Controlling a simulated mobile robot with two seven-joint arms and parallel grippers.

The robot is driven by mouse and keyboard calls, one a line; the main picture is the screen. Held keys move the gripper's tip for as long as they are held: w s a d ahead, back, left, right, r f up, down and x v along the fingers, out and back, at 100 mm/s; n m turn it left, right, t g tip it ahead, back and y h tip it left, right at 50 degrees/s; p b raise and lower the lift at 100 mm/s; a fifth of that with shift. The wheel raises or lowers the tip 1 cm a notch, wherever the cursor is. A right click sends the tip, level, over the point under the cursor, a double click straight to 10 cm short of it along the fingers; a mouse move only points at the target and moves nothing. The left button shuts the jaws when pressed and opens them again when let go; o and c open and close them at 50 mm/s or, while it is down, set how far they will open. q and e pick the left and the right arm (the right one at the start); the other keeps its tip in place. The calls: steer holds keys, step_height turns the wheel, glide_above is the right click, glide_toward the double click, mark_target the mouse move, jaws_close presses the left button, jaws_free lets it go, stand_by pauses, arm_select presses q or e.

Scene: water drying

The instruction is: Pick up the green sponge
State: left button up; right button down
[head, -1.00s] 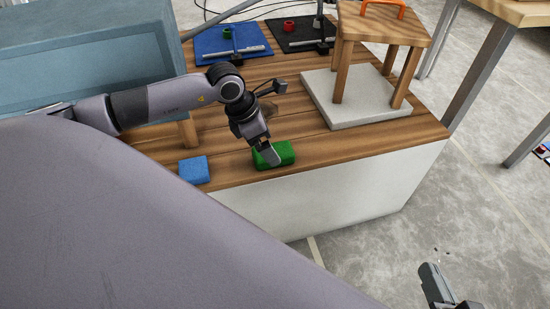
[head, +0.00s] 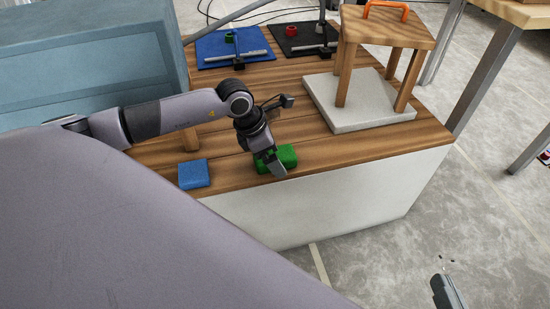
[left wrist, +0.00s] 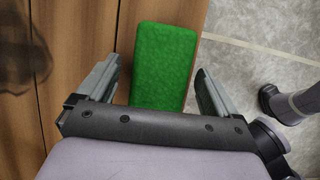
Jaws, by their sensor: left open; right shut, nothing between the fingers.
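The green sponge (head: 289,155) lies on the wooden tabletop close to its front edge. My left gripper (head: 274,166) is over the sponge and hides part of it in the head view. In the left wrist view the sponge (left wrist: 163,62) lies between the two open fingers of the left gripper (left wrist: 158,85), with a gap visible on each side. My right gripper (head: 448,292) shows only partly at the bottom right of the head view, shut and empty, over the floor away from the table.
A blue sponge (head: 194,173) lies left of the green one. A wooden stool (head: 386,27) stands on a pale slab (head: 350,118) at the right. A blue-grey bin (head: 90,60) is at the left. Blue (head: 215,45) and black (head: 295,38) mats with stands are at the back.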

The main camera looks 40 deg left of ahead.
arm_select(q)
steer(key=c, duration=1)
steer(key=shift+c, duration=0.2)
